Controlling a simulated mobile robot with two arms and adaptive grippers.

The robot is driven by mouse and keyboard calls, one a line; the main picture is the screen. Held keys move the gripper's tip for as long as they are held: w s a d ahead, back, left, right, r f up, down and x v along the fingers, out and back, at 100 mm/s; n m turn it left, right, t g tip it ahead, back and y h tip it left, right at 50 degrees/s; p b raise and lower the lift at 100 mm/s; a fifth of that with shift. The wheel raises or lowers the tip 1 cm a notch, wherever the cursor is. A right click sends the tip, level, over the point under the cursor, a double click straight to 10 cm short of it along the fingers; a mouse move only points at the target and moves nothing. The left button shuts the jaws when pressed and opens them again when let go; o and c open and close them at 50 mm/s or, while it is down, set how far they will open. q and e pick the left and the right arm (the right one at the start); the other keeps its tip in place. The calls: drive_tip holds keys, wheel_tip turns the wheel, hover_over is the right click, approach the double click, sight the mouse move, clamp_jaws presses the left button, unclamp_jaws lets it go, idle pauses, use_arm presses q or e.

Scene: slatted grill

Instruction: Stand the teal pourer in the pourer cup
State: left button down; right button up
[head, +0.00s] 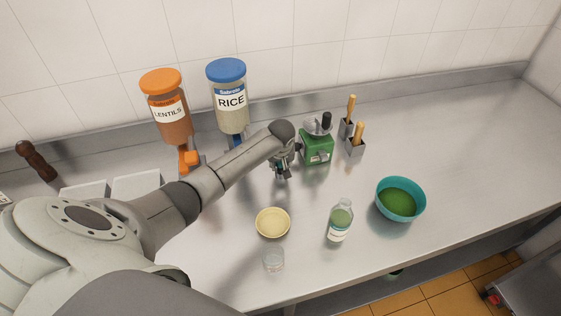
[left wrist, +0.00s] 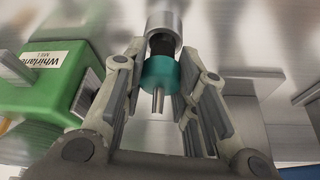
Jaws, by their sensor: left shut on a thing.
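My left gripper (head: 283,167) is over the counter, just left of the green machine. In the left wrist view, my left gripper (left wrist: 162,70) is shut on the teal pourer (left wrist: 158,72). The pourer's metal spout points towards the wrist camera, and its black stopper points away. A silver cylinder, which looks like the pourer cup (left wrist: 164,20), lies in line beyond the stopper. I cannot tell whether the stopper is inside it or only in front of it. In the head view the gripper hides most of the pourer and cup. My right gripper is not in view.
The green machine (head: 317,148) stands close to the gripper's right. Two grey holders with wooden handles (head: 355,143) are farther right. A yellow bowl (head: 272,223), clear glass (head: 273,260), bottle (head: 340,221) and teal bowl (head: 400,198) stand nearer the front. The right counter is clear.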

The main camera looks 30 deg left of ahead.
use_arm(q)
drive_tip(key=shift+f+b, duration=0.4)
drive_tip(key=shift+f, duration=0.2)
drive_tip(key=shift+r, duration=0.15)
drive_tip(key=shift+r+p, duration=0.4)
drive_tip(key=shift+r, duration=0.3)
